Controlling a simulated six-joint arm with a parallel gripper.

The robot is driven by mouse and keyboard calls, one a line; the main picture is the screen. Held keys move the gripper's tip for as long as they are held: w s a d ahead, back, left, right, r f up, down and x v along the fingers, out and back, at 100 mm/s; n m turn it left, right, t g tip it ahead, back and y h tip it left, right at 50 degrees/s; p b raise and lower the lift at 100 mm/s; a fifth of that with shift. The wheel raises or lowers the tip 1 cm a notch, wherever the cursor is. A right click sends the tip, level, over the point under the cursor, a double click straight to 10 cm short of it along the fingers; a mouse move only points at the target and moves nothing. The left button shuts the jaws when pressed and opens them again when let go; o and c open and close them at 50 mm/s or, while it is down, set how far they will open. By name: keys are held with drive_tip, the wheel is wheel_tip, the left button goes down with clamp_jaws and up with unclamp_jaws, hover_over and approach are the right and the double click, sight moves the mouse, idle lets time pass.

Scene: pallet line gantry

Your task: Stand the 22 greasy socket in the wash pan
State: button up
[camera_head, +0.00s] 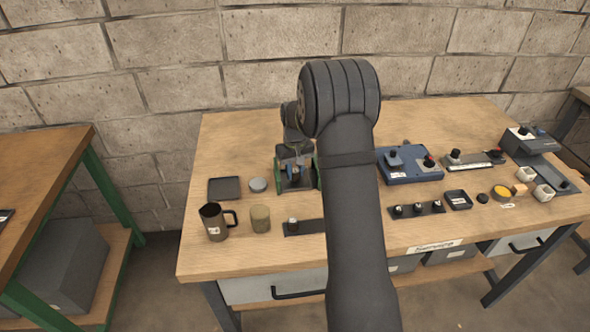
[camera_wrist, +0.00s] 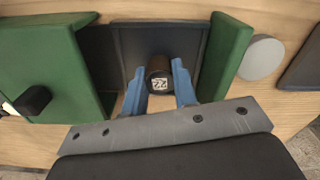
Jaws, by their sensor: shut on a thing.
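My gripper (camera_wrist: 158,74) has its two blue fingers on either side of a dark round socket (camera_wrist: 158,72) and is shut on it. The socket's pale label faces the wrist camera and seems to read 22. It sits over a dark, rimmed pan-like floor (camera_wrist: 190,40) between two green blocks; I cannot tell whether it touches that floor. In the head view my gripper (camera_head: 296,167) is down at the green-sided fixture (camera_head: 281,178), partly behind my arm. Which tray is the wash pan is not marked; a flat dark tray (camera_head: 224,188) lies to the left.
A grey disc (camera_head: 258,184) lies left of the fixture. A dark mug (camera_head: 216,222) and an olive can (camera_head: 260,219) stand at front left. A dark rack (camera_head: 305,227) holds a socket. A blue unit (camera_head: 410,165) and several small items fill the right side.

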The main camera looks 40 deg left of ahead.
drive_tip(key=shift+f, duration=0.1)
idle(0.3)
drive_tip(key=o, duration=1.6)
drive_tip(key=shift+c, duration=0.2)
drive_tip(key=shift+r, duration=3.5)
drive_tip(key=shift+f, duration=2.6)
